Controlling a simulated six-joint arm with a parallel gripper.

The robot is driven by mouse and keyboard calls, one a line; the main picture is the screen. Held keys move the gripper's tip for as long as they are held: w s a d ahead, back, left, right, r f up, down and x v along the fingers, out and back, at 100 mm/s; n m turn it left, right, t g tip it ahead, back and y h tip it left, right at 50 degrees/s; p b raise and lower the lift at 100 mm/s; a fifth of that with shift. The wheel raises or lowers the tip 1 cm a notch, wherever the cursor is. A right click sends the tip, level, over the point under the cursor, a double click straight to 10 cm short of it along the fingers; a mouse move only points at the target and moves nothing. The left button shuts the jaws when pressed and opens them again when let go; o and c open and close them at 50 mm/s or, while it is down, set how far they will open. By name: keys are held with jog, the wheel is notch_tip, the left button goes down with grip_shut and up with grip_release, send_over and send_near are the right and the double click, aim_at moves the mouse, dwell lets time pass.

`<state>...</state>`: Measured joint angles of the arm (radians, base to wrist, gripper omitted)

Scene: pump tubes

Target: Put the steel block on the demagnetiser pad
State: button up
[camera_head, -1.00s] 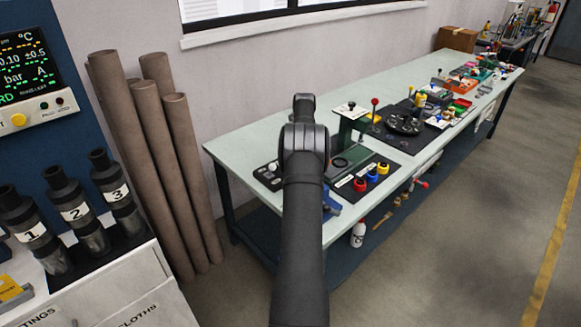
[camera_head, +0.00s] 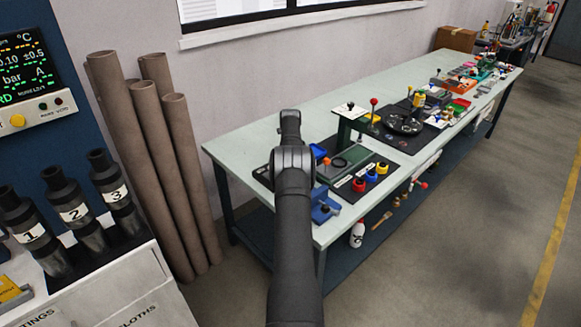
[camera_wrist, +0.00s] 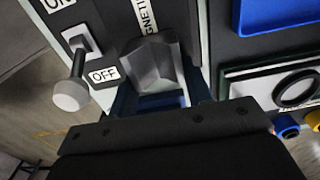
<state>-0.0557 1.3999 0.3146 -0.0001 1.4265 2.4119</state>
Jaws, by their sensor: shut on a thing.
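In the wrist view a grey steel block (camera_wrist: 150,62) with bevelled faces sits between the dark fingers of my gripper (camera_wrist: 157,78), which is shut on it. A blue surface (camera_wrist: 162,101) shows just below the block, and I cannot tell whether they touch. A label reading "MAGNETI..." (camera_wrist: 146,17), partly cut off, lies beyond the block on a dark panel. I cannot tell which surface is the demagnetiser pad. In the head view my arm hides the gripper and the block.
A grey-knobbed lever (camera_wrist: 71,93) stands left of the block, by an OFF label (camera_wrist: 103,76). In the head view the long bench (camera_head: 228,143) carries a green press (camera_head: 345,125), red, blue and yellow knobs (camera_head: 371,177) and a blue fixture (camera_head: 323,206).

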jog(key=shift+f, duration=0.1)
jog(key=o, duration=1.1)
jog(key=shift+f, duration=0.15)
notch_tip(320, 180, up, 12)
jog(key=shift+r, duration=0.25)
